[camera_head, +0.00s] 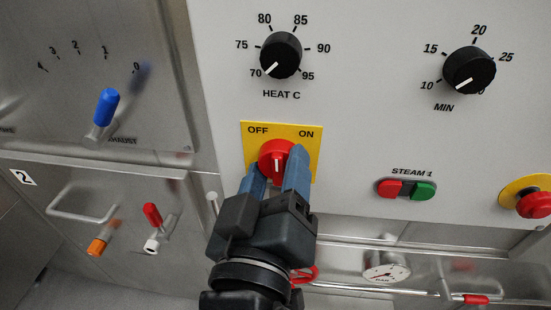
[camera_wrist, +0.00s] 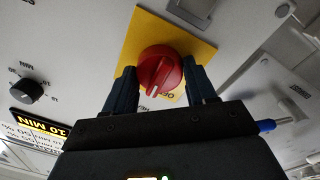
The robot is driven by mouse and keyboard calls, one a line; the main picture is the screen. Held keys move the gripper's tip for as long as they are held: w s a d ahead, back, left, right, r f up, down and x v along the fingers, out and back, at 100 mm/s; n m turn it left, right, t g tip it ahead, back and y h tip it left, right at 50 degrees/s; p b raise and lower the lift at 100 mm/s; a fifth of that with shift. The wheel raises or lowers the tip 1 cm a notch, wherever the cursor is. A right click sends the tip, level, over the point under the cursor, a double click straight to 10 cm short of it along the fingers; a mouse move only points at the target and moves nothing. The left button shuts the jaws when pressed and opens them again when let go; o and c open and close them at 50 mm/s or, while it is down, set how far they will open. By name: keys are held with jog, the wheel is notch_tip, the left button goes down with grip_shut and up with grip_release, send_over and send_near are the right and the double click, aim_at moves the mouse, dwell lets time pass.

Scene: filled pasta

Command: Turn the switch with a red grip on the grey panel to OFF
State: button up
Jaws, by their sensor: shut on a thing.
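The red grip of the rotary switch (camera_head: 276,153) sits on a yellow plate (camera_head: 310,163) on the grey panel. The plate reads OFF at its upper left and ON at its upper right. My gripper (camera_head: 274,165) is shut on the red grip, with one blue finger on each side. In the wrist view, the red grip (camera_wrist: 160,66) lies between the two dark fingertips (camera_wrist: 161,74). A white mark on the grip looks nearly upright in the head view, between the OFF and ON labels. The fingers hide the plate's lower part.
Above are the HEAT C knob (camera_head: 281,55) and the MIN knob (camera_head: 469,70). To the right are the STEAM 1 buttons (camera_head: 406,189) and a red mushroom button (camera_head: 533,203). A blue lever (camera_head: 105,107) is left; a pressure gauge (camera_head: 386,272) is below.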

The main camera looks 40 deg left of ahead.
jog(key=n+p, duration=0.3)
jog(key=n, duration=0.1)
jog(key=shift+r+n, duration=0.1)
jog(key=shift+n, duration=0.3)
jog(key=shift+n+y+p, duration=0.5)
jog(key=shift+n+p, duration=0.9)
jog(key=shift+n, duration=0.7)
jog(key=shift+f, duration=0.2)
jog(key=o, duration=1)
jog(key=shift+o, duration=0.2)
jog(key=b+v, duration=0.1)
jog(key=v, duration=0.6)
jog(key=shift+s+d+b, duration=0.2)
jog(key=shift+s+b, duration=0.15)
jog(key=shift+b, duration=0.05)
